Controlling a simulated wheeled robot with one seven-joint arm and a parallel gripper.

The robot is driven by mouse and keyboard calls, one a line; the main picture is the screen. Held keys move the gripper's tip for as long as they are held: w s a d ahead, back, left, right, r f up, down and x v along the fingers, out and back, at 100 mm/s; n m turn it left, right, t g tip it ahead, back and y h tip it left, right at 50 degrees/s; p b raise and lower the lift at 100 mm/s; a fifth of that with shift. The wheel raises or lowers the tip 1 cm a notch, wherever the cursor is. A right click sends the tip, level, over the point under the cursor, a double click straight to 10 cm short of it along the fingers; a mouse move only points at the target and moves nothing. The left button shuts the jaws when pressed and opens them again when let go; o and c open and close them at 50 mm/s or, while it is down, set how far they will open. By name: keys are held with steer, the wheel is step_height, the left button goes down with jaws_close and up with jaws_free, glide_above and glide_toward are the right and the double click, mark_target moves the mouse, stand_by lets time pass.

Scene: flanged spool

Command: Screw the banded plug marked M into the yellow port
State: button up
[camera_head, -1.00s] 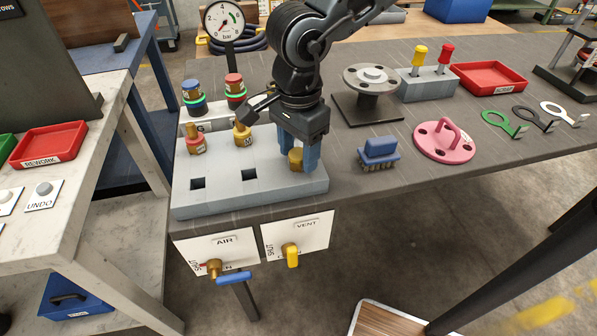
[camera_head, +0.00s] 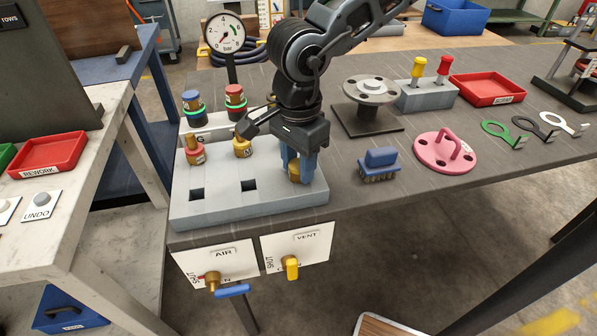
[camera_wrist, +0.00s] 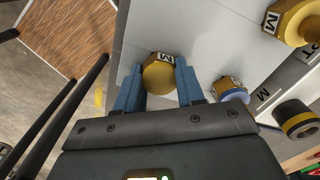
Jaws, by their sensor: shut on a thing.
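My gripper (camera_head: 296,172) is shut on a brass hex-headed plug (camera_head: 294,173) at the right front of the grey block. In the wrist view this plug (camera_wrist: 159,77) sits between the blue fingers and carries an M label; no band shows on it. I cannot tell whether it is lifted. Another brass plug marked M (camera_head: 242,148) stands further back on the block. The wrist view also shows a blue-banded plug marked M (camera_wrist: 229,90) beside the right finger. A dark round port with a yellow ring (camera_wrist: 297,121) is at the right of the wrist view; my arm hides it in the head view.
The grey block (camera_head: 225,210) has two empty square holes in front. A red-banded plug (camera_head: 194,152) stands at its left. A blue brush (camera_head: 379,165) and pink flange (camera_head: 445,152) lie right.

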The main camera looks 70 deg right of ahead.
mark_target(298, 164)
steer(key=shift+r+p, duration=1.2)
steer(key=shift+r, duration=1.35)
